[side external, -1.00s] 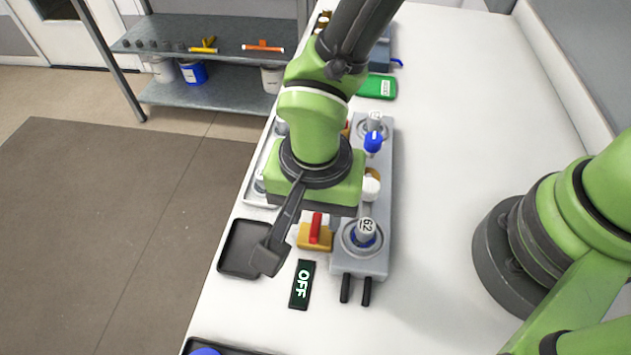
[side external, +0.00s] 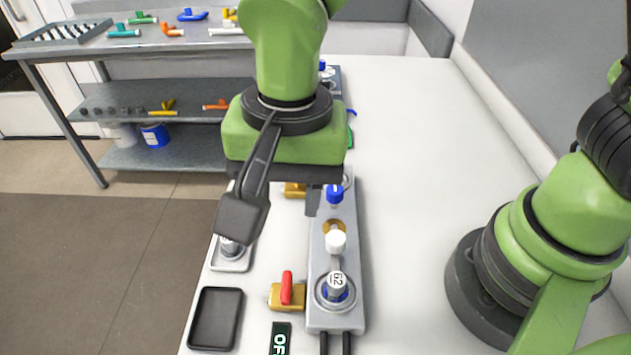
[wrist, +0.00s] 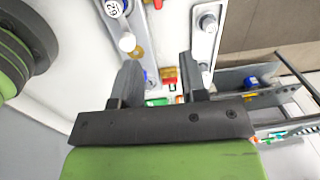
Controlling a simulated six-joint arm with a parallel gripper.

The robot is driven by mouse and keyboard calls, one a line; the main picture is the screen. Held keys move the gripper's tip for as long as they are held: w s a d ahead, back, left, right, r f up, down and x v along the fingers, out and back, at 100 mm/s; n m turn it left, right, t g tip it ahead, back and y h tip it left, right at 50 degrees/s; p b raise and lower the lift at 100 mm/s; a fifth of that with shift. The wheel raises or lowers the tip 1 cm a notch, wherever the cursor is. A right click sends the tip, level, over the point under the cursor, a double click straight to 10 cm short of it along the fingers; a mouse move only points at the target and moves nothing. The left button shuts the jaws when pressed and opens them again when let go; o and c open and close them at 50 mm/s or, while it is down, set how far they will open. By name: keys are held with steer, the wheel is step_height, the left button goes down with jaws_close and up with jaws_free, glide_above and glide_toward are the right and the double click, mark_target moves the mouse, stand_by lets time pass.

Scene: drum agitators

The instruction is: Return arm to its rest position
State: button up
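My gripper (side external: 277,213) hangs from the green and black wrist above the left side of the grey agitator unit. Its two dark fingers stand apart with nothing held between them. The wrist view shows the same open, empty gripper (wrist: 159,62), with the fittings far behind the fingers. My gripper appears clear of the fittings below it.
The grey unit (side external: 318,270) carries a numbered dial (side external: 337,284), a white knob (side external: 336,241) and a blue knob (side external: 335,194). The white bench (side external: 410,160) is clear right of the unit.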

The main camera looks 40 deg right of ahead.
steer(key=s+d+r+n+t+y, duration=0.1)
steer(key=d+r+n+t+y, duration=0.15)
steer(key=d+r, duration=0.85)
steer(key=s+d+r+n+t+h, duration=0.1)
steer(key=s+d+r+n+t, duration=0.1)
steer(key=s+d, duration=0.5)
steer(key=shift+r+t, duration=0.7)
steer(key=shift+t, duration=0.45)
